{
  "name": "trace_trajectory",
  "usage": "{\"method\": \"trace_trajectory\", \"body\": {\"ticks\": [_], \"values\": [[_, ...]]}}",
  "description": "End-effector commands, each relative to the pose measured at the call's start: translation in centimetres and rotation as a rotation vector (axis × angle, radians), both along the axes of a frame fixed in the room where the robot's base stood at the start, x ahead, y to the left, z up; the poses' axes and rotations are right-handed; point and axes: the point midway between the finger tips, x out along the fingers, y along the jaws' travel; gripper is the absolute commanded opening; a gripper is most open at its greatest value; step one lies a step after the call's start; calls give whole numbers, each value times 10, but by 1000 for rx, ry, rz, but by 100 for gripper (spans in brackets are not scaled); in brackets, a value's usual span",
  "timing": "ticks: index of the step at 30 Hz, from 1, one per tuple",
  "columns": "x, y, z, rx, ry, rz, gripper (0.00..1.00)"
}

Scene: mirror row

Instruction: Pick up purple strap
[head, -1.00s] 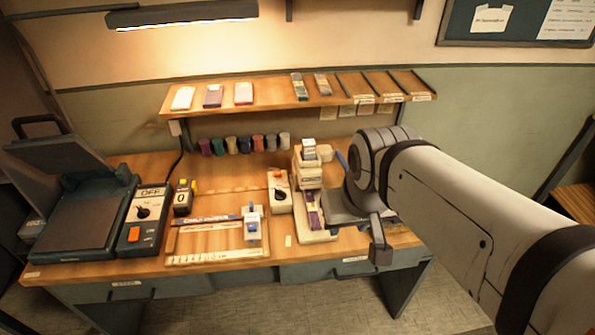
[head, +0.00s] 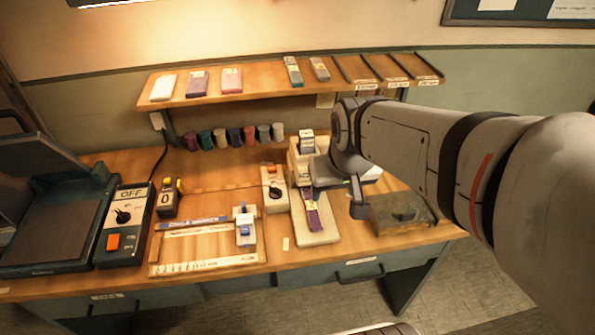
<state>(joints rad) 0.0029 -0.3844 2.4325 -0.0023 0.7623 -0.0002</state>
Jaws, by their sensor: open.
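A purple strap (head: 313,214) lies lengthwise on the cream base board (head: 320,235) of a small machine (head: 299,158) at the middle right of the workbench. Its far end is close to the machine and partly hidden by my gripper. A purple packet (head: 197,83) also lies on the shelf. My gripper (head: 336,188) is open, above and just right of the strap's far end. I see no contact with the strap, but the exact height is hard to tell.
A control box with a dial (head: 274,188) stands left of the base board. Further left are a wooden jig board (head: 205,262), an OFF switch box (head: 125,225) and a dark hinged press (head: 50,225). Several spools (head: 235,137) stand under the shelf (head: 275,95). A dull metal tray (head: 402,213) lies right.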

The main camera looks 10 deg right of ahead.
Motion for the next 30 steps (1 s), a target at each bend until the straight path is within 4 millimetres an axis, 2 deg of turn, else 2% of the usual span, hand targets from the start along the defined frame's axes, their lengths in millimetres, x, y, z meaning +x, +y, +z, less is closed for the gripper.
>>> {"method": "trace_trajectory", "body": {"ticks": [1,6,10,15,30], "values": [[19,0,-43,1,3,0,58],[75,-1,-114,2,-26,1,58],[106,-2,-155,2,-44,0,58],[126,-2,-180,2,-58,0,58],[152,1,-226,1,-59,2,58]]}}
